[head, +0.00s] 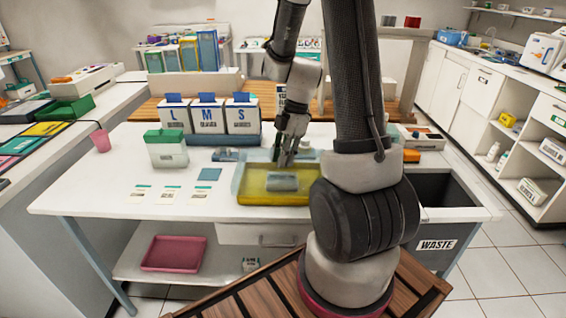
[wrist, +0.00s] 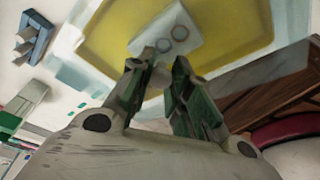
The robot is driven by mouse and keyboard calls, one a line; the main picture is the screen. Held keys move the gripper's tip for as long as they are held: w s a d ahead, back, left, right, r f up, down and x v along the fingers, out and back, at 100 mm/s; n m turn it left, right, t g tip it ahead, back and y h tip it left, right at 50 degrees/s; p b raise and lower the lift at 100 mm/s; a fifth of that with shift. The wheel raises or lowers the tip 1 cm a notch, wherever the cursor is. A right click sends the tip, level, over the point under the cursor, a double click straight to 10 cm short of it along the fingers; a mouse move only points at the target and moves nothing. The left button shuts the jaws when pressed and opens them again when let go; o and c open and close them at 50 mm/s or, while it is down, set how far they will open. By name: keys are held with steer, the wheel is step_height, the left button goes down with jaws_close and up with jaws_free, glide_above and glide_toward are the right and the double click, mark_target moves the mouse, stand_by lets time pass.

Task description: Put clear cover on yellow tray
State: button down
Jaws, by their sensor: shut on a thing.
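The yellow tray (head: 262,199) sits on the white table, a little right of its middle, and also fills the top of the wrist view (wrist: 232,52). A pale packet with two ring shapes (wrist: 168,38) lies in it, also seen in the head view (head: 283,182). The clear cover (head: 239,179) is see-through and overlaps the tray, shifted toward its back and left; its exact height above the tray is hard to tell. My gripper (head: 284,162) points down over it, its fingers (wrist: 160,68) closed on what appears to be the cover; the grip is partly hidden.
Boxes marked L, M and S (head: 207,117) stand behind, and a green-lidded container (head: 166,150) stands at left. Several cards (head: 171,194) and a blue square (head: 208,174) lie left of the tray. A waste bin opening (head: 447,190) is at right.

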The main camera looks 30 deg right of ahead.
steer(key=shift+f, duration=1)
steer(key=shift+f, duration=0.2)
steer(key=c, duration=1.3)
jaws_free()
